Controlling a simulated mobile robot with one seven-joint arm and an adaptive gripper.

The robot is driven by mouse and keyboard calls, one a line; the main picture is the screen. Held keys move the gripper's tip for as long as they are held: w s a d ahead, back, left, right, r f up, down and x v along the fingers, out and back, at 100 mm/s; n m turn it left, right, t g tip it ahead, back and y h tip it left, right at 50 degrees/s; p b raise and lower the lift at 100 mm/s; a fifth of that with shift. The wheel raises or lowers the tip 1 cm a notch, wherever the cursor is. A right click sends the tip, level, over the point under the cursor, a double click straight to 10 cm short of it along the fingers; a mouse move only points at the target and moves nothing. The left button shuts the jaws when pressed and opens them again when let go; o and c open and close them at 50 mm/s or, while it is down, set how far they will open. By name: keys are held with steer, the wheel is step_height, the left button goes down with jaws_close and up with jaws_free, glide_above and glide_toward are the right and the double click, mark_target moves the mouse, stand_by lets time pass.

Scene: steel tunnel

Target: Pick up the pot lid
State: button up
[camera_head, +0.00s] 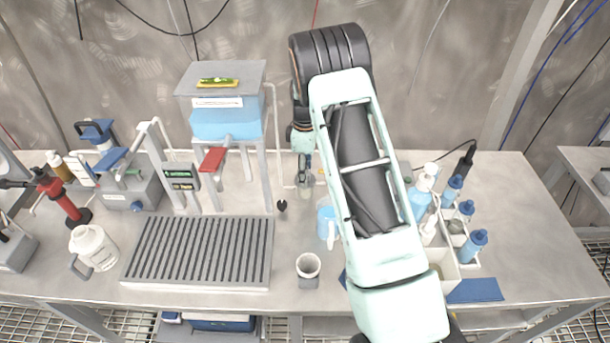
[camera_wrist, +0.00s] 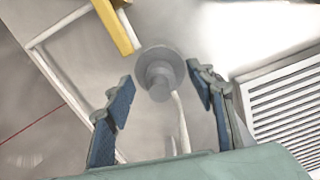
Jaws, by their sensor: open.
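In the wrist view a grey round disc with a stubby knob (camera_wrist: 158,66) looks like the pot lid. It shows between and beyond the fingertips of my gripper (camera_wrist: 161,84). The two blue-padded fingers are spread apart and nothing is held between them. In the head view my gripper (camera_head: 304,172) points down over the table, behind the forearm and right of the blue tank stand. The lid cannot be made out clearly there, as the gripper and arm hide part of that spot.
A ridged drain board (camera_head: 200,250) lies front left. A grey-white cup (camera_head: 308,268) and a blue-white mug (camera_head: 326,222) stand near my arm. The tank stand (camera_head: 226,118) rises on the left. A caddy of bottles (camera_head: 447,262) is on the right. The table's far right is clear.

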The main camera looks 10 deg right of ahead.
steer(key=shift+c, duration=0.6)
steer(key=c, duration=1.2)
steer(key=shift+r, duration=0.5)
step_height(320, 180, up, 2)
steer(key=shift+r+b, duration=0.15)
steer(key=shift+b, duration=0.2)
steer(key=s+a+r+b, duration=0.1)
steer(key=s+r, duration=0.2)
steer(key=s, duration=0.1)
steer(key=s+a+r+b, duration=0.1)
steer(key=s+r, duration=0.2)
steer(key=s, duration=0.2)
steer(key=s+a+r+b, duration=0.1)
steer(key=s+r, duration=0.2)
steer(key=s, duration=0.1)
steer(key=shift+s+a+r, duration=0.25)
steer(key=shift+s+r, duration=0.05)
steer(key=shift+r, duration=0.05)
